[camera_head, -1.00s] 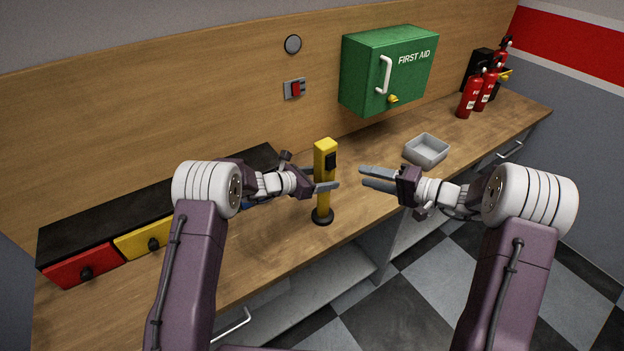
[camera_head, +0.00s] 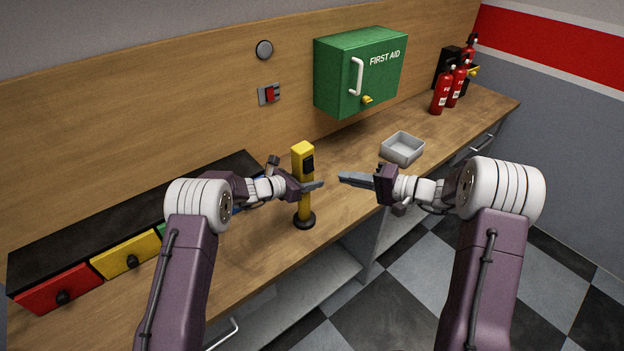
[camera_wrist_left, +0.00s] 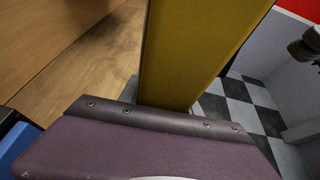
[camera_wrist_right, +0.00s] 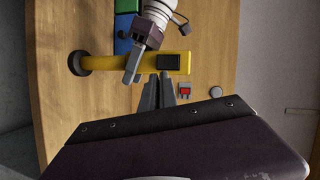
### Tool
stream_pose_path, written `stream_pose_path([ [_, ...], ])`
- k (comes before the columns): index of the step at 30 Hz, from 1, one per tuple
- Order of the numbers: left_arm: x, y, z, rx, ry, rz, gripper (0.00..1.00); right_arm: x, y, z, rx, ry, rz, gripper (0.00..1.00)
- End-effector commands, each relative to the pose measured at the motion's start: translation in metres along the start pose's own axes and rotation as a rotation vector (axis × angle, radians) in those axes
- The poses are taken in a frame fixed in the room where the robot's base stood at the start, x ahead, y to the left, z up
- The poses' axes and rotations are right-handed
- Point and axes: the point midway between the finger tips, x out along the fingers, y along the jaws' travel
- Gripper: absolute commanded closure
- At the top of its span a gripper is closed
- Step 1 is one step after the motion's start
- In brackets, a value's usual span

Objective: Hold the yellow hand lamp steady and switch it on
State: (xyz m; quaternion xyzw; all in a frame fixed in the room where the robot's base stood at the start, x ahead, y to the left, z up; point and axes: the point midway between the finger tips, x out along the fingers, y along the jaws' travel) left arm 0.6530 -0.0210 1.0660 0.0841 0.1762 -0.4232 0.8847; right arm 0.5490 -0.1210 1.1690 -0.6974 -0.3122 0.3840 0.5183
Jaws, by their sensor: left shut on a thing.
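The yellow hand lamp (camera_head: 302,155) stands upright on its round black base (camera_head: 304,222) near the front edge of the bench. A dark switch panel (camera_head: 309,164) is on its upper part, facing right; it also shows in the right wrist view (camera_wrist_right: 168,62). My left gripper (camera_head: 312,187) is shut on the lamp's body below the panel. The yellow body (camera_wrist_left: 195,55) fills the middle of the left wrist view. My right gripper (camera_head: 345,178) is empty, its fingers together, pointing at the lamp from the right with a small gap. Its fingertips (camera_wrist_right: 158,82) show just beside the panel.
A grey tray (camera_head: 402,148) sits behind my right gripper. A green first aid box (camera_head: 360,75) and a red switch (camera_head: 269,94) are on the back panel. Fire extinguishers (camera_head: 440,95) stand far right. Red (camera_head: 60,290) and yellow (camera_head: 125,255) drawers are at left.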

Motion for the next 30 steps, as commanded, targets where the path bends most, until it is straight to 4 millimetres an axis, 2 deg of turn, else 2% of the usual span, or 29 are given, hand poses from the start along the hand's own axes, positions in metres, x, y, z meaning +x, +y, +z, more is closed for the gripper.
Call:
stream_pose_path([
  [2,0.0,0.0,0.0,0.0,0.0,0.0,1.0,0.0,-0.003,-0.002,0.138,0.008,-0.013,1.0],
  [5,0.0,0.0,0.0,0.0,0.0,0.0,1.0,-0.001,-0.001,0.005,0.516,0.038,-0.056,1.0],
  [7,0.0,0.0,0.0,0.0,0.0,0.0,1.0,-0.004,0.0,0.013,0.831,0.066,-0.102,1.0],
  [12,0.0,0.0,0.0,0.0,0.0,0.0,1.0,-0.022,0.004,0.036,1.533,0.149,-0.244,1.0],
  [14,0.0,0.0,0.0,0.0,0.0,0.0,1.0,-0.029,0.007,0.044,1.687,0.179,-0.287,1.0],
  [16,0.0,0.0,0.0,0.0,0.0,0.0,1.0,-0.035,0.008,0.052,1.774,0.209,-0.317,1.0],
  [19,0.0,0.0,0.0,0.0,0.0,0.0,1.0,-0.04,0.008,0.059,1.799,0.232,-0.327,1.0],
  [30,0.0,0.0,0.001,0.0,-0.001,0.0,1.0,-0.041,0.004,0.057,1.783,0.231,-0.33,1.0],
])
